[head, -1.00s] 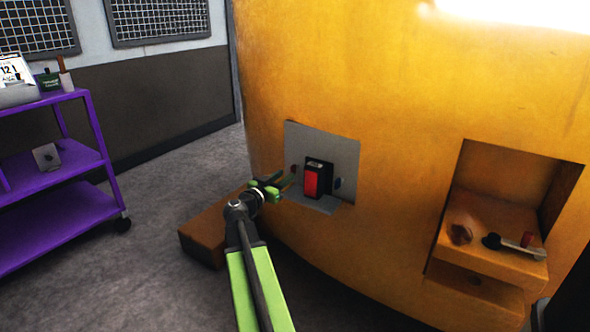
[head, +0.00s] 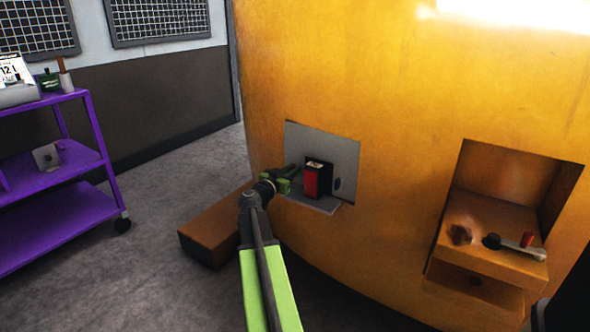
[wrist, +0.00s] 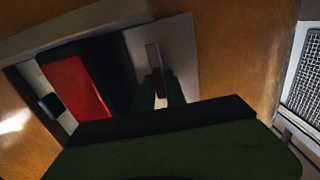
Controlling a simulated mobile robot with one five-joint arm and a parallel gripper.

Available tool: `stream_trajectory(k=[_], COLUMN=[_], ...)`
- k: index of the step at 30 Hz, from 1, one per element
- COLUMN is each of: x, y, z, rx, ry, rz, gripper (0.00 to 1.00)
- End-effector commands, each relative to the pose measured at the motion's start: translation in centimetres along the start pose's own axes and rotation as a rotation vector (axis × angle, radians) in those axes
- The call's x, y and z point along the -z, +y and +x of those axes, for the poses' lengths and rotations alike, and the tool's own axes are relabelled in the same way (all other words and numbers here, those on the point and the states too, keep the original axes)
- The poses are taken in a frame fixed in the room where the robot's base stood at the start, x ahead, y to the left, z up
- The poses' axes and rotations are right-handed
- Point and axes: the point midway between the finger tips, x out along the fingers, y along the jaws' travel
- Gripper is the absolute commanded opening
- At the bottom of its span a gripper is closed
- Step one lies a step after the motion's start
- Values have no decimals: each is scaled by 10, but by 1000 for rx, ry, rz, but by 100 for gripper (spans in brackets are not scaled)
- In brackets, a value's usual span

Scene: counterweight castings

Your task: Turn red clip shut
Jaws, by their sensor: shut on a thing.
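A black box with a red face (head: 319,180) stands on a small grey ledge in front of a grey plate (head: 345,157) on the yellow casting. In the wrist view the box's red face (wrist: 75,88) is at left. My gripper (head: 292,173) is just left of the box. In the wrist view its fingers (wrist: 160,90) are closed on the small dark red clip (wrist: 157,76), which sits by a pale upright strip on the plate. The clip is hidden behind my gripper in the head view.
A brown block (head: 215,232) lies on the floor below left. A purple cart (head: 75,186) stands far left, with open floor between.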

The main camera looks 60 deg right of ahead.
Motion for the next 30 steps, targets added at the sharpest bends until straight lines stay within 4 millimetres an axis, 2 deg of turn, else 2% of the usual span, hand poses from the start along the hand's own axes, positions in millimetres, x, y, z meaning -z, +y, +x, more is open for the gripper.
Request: stream_trajectory(k=[3,4,7,16,30], x=[0,0,0,0,-1], y=[0,0,1,0,-2], z=[0,20,7,-1,-1], rx=[-1,-6,-2,-1,-1], ry=[0,0,1,1,1], rz=[0,0,-5,-102,-515], gripper=[0,0,0,0,0])
